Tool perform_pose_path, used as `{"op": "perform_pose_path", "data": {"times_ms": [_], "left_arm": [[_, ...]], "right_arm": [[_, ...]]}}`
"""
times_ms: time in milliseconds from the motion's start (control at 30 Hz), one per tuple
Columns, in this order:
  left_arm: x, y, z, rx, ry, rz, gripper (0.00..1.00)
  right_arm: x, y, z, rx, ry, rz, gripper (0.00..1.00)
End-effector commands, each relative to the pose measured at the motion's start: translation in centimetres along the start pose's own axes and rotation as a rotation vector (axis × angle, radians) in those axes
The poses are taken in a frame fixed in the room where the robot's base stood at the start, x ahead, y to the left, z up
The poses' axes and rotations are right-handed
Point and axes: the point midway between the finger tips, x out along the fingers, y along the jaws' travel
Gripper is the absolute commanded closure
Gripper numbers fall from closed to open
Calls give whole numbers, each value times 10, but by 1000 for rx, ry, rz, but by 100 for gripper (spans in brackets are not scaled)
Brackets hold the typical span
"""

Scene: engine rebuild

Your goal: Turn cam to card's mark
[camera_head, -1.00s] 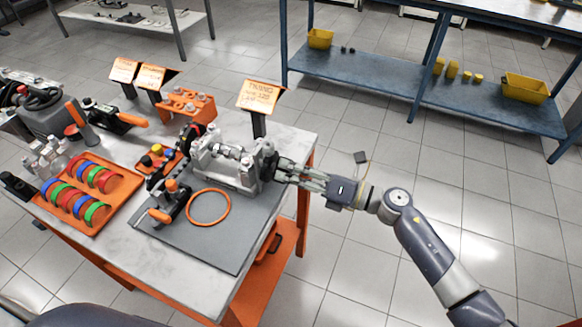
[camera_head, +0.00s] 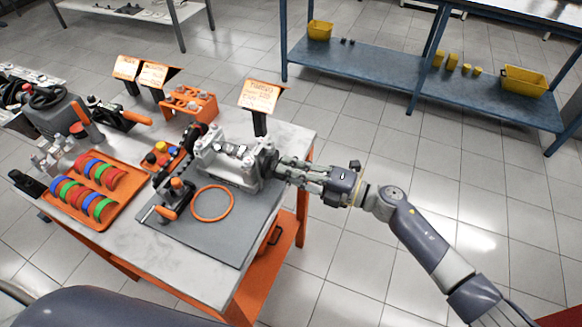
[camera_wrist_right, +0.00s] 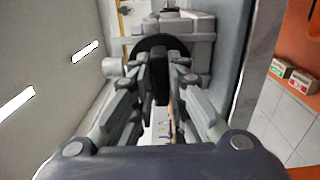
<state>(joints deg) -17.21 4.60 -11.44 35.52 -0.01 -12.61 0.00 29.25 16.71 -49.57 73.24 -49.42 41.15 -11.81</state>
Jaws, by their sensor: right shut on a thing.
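The grey engine block with the cam (camera_head: 232,158) stands on a grey mat (camera_head: 225,245) on the workbench. My right gripper (camera_head: 278,168) comes in from the right and is shut on the dark round knob (camera_head: 267,159) at the block's right end. In the right wrist view the gripper (camera_wrist_right: 160,75) has its fingers on both sides of a dark part in front of a black disc (camera_wrist_right: 160,45). The orange timing card (camera_head: 261,96) stands on a post behind the block; its writing is too small to read. My left gripper is not in view.
An orange ring (camera_head: 212,219) lies on the mat beside a small clamp-like tool with an orange handle (camera_head: 165,212). An orange tray (camera_head: 72,212) of coloured rings is at the left. Orange rack (camera_head: 190,101) and other cards stand behind. Floor to the right is clear.

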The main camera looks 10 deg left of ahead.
Motion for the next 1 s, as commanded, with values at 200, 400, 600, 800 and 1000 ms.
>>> {"op": "perform_pose_path", "data": {"times_ms": [200, 400, 600, 800, 1000], "left_arm": [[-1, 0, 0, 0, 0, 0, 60], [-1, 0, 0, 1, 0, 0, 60], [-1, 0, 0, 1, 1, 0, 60], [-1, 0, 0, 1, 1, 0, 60], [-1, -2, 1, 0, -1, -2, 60]], "right_arm": [[0, -1, 0, 22, -1, -2, 100], [0, -1, 0, 23, -1, -2, 100], [0, -1, 0, 23, -1, -2, 70], [0, -1, 0, 22, 0, -1, 66], [-3, -1, 0, 22, -1, -1, 66]]}}
